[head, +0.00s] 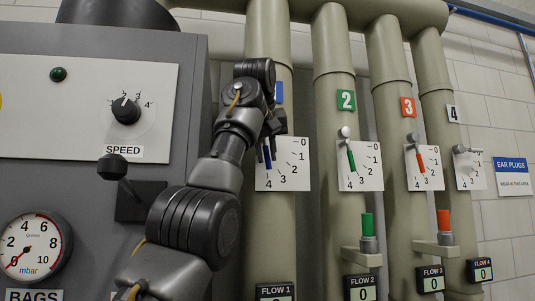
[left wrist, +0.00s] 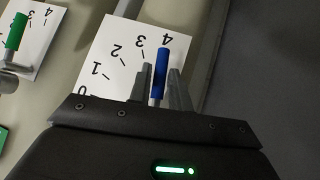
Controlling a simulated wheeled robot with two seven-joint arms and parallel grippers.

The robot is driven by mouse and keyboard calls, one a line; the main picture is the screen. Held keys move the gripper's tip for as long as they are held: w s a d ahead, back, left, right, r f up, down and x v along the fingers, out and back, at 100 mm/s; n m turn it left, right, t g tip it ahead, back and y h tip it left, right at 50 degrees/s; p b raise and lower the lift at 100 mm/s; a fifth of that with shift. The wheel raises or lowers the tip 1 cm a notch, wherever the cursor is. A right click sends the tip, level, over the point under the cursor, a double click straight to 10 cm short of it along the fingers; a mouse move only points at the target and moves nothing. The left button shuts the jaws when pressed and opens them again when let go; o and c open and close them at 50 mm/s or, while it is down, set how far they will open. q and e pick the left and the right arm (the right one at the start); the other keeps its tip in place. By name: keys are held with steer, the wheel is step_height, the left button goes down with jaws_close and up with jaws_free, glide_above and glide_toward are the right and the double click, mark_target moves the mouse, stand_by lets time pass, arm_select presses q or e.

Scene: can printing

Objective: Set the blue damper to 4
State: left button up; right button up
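The blue damper lever (head: 267,158) is on the first pipe's white dial plate (head: 293,172). It hangs nearly straight down, with its tip close to the 4 mark. My left gripper (head: 265,149) is at the lever and hides its pivot in the head view. In the left wrist view the blue handle (left wrist: 161,70) stands between the two fingers of my left gripper (left wrist: 160,85). The fingers are apart, with a visible gap between the handle and the right-hand finger. The handle's tip points at the printed 4. My right gripper is in neither view.
Green (head: 351,161), orange (head: 420,162) and further damper levers sit on pipes to the right. A grey cabinet with a speed knob (head: 126,110), a black-knobbed lever (head: 113,167) and a pressure gauge (head: 33,247) stands left of my arm. Green (head: 367,226) and orange valves project below.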

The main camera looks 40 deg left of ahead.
arm_select(q)
steer(key=shift+o, duration=1.3)
steer(key=shift+f, duration=0.1)
steer(key=p+v, duration=0.1)
steer(key=v, duration=1)
steer(key=shift+a, duration=0.1)
steer(key=shift+w+f, duration=0.1)
steer(key=shift+w, duration=0.05)
